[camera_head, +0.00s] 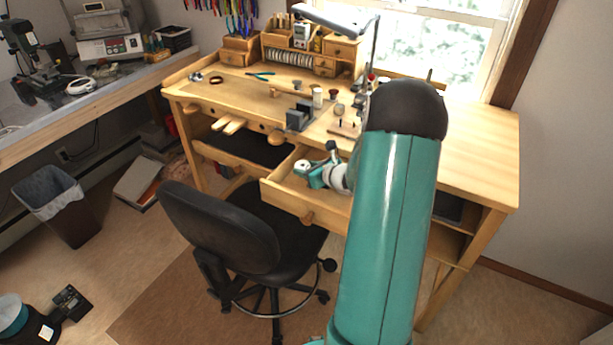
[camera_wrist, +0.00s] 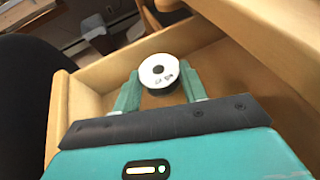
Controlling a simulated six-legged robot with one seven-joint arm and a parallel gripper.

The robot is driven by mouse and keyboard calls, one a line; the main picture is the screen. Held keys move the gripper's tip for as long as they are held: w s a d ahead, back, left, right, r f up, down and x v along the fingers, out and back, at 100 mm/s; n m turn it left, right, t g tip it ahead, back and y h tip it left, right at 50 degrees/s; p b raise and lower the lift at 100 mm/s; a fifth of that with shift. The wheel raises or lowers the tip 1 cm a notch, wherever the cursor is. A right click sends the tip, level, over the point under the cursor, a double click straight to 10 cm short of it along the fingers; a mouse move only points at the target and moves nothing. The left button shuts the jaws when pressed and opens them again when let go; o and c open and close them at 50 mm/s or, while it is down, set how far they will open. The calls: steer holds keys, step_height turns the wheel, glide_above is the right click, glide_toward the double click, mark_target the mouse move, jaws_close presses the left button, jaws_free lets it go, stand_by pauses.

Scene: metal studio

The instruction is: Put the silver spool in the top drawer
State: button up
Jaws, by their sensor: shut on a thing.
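The silver spool (camera_wrist: 159,71) is a small round reel with a pale face and a dark centre hole. My gripper (camera_wrist: 160,88) is shut on it, one green finger at each side, in the wrist view. In the head view the spool (camera_head: 302,165) shows at the tip of my gripper (camera_head: 308,170), over the open top drawer (camera_head: 290,199). The drawer's wooden walls and floor surround the gripper in the wrist view (camera_wrist: 80,100). I cannot tell whether the spool touches the drawer floor. My arm hides the drawer's right part.
The wooden workbench (camera_head: 480,150) stands above the drawer, with small tools and a dark vise (camera_head: 299,116) on top. A black chair (camera_head: 225,225) stands close in front of the drawer. A waste bin (camera_head: 62,205) is at the left.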

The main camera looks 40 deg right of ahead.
steer(key=shift+w+f, duration=0.3)
steer(key=shift+f, duration=0.05)
steer(key=shift+d+f, duration=0.1)
steer(key=shift+f, duration=1.35)
steer(key=o, duration=1)
steer(key=shift+f, duration=0.1)
steer(key=shift+c, duration=0.2)
steer(key=v, duration=1.2)
